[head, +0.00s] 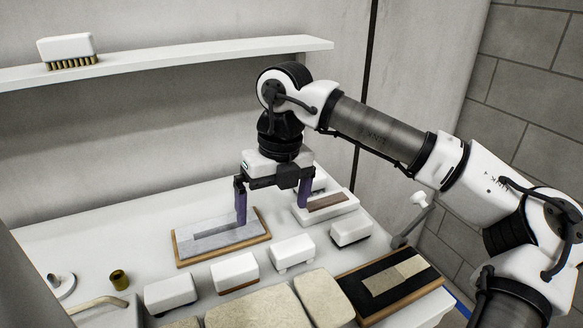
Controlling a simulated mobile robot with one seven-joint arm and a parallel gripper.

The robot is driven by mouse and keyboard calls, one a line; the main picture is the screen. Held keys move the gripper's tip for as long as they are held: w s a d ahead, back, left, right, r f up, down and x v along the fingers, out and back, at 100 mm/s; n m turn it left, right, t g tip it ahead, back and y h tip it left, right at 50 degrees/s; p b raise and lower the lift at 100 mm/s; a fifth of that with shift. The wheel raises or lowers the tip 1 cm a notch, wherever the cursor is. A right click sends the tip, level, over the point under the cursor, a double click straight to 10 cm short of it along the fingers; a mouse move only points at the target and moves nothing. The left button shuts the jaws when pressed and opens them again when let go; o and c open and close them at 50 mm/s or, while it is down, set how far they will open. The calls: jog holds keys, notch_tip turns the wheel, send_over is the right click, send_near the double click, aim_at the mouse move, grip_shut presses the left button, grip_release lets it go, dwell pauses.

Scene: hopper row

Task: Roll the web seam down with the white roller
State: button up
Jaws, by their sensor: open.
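Several white block-shaped tools stand on the white table, and I cannot tell for sure which is the roller. I cannot tell which panel bears the web seam. A wood-edged light grey panel (196,240) has a darker grey strip (226,239). A black panel (352,287) has a beige strip (397,276). My gripper (272,212) is open and empty, pointing down above the table, with its left finger over the grey panel.
More white blocks (171,291) (235,270) line the front, near beige pads (256,309). A white tray (340,211) with a brown strip lies by my right finger.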

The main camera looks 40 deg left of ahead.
aim_at(292, 244)
jog(key=shift+m+t+h, duration=0.4)
jog(key=w+f+p, duration=0.1)
jog(key=f, duration=0.3)
jog(key=w+d+f+p, duration=0.1)
jog(key=f, duration=0.3)
jog(key=w+f+p, duration=0.1)
jog(key=f, duration=0.4)
jog(key=shift+w+d, duration=0.15)
jog(key=shift+d, duration=0.25)
jog(key=c, duration=1)
jog(key=shift+r, duration=0.15)
jog(key=shift+r+p, duration=1)
jog(key=shift+r, duration=1.9)
jog(key=shift+a, duration=0.1)
